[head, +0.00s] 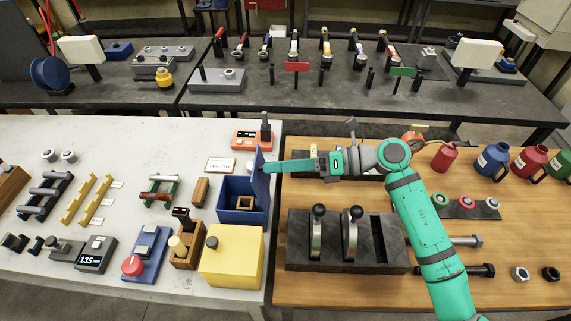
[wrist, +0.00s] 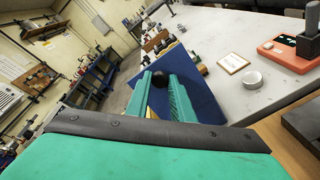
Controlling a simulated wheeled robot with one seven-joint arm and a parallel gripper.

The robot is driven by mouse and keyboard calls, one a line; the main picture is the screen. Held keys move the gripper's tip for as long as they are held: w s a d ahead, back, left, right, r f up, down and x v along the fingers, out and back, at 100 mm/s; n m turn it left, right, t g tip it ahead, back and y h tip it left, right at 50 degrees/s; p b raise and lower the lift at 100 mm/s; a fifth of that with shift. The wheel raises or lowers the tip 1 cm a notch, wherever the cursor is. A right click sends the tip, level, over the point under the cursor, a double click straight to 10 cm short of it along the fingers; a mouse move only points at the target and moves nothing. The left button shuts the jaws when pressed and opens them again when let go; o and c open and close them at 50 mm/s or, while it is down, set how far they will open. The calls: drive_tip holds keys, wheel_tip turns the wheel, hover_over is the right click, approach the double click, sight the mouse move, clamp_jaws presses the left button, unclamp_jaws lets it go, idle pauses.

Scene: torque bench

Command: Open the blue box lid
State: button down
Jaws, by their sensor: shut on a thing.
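The blue box (head: 242,213) stands on the white table near its right edge, with its inside in view. Its blue lid (head: 260,182) stands raised, roughly upright, along the box's right side; it also shows in the wrist view (wrist: 204,94). My gripper (head: 268,167) reaches in from the right at the lid. The exact finger contact is partly hidden.
A yellow box (head: 231,257) stands in front of the blue box. An orange device (head: 252,140) and a small white sign (head: 221,164) are behind it. A dark lever block (head: 347,244) sits on the wooden table under my arm.

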drive_tip(key=shift+d, duration=0.1)
idle(0.4)
drive_tip(key=c, duration=1.5)
unclamp_jaws()
drive_tip(key=shift+c, duration=0.2)
drive_tip(key=w+v, duration=0.1)
drive_tip(key=v, duration=0.9)
drive_tip(key=shift+s+d, duration=0.4)
drive_tip(key=shift+s, duration=0.1)
drive_tip(key=shift+w, duration=0.1)
